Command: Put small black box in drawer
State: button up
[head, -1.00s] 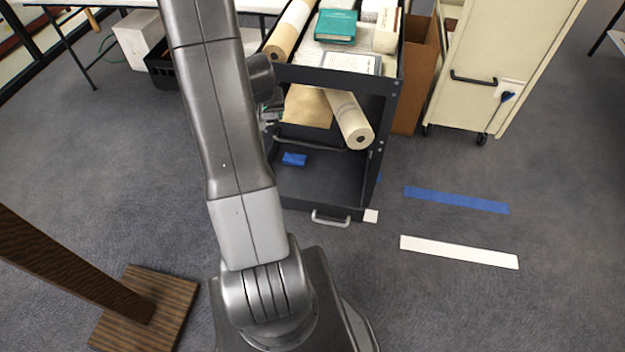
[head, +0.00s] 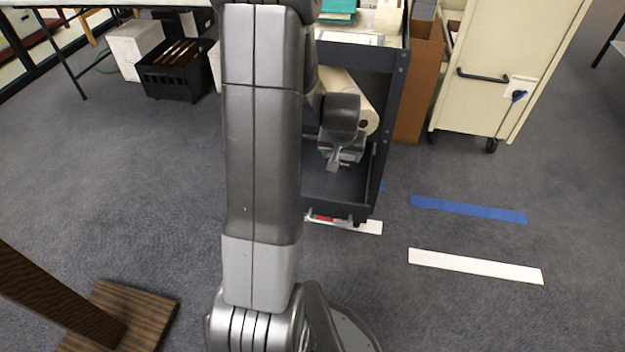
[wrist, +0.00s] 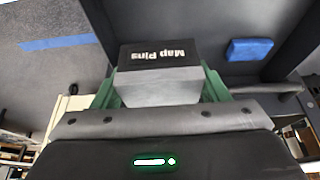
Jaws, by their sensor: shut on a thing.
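My gripper (wrist: 160,92) is shut on a small black box (wrist: 160,55) lettered "Map Pins", with a pale grey face towards the wrist camera. The green fingers are on either side of it. In the head view my gripper (head: 338,158) is in front of the dark cart's lower opening, above its bottom tray (head: 335,190). In the wrist view the box is over the cart's dark edge. My arm covers the cart's left side. At the cart's foot, red and pale parts show, but I cannot tell whether a drawer stands open.
A blue block (wrist: 250,49) lies on the cart's dark surface. A paper roll (head: 368,118) juts out above the tray. A cardboard box (head: 418,80) and cream cabinet (head: 505,70) stand right. Blue tape (head: 468,209) and white tape (head: 475,266) mark clear floor.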

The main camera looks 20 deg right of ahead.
aim_at(342, 166)
jog(key=shift+s+d+f, duration=0.25)
jog(key=shift+f, duration=0.15)
notch_tip(342, 166, down, 10)
jog(key=b, duration=0.4)
jog(key=shift+s+d+r, duration=0.1)
jog(key=o, duration=1)
jog(key=shift+c, duration=0.2)
jog(key=shift+r, duration=0.2)
jog(key=p+v, duration=0.4)
jog(key=v, duration=0.7)
jog(key=shift+s+a+r, duration=0.15)
jog(key=shift+a+r, duration=0.05)
jog(key=shift+r, duration=0.05)
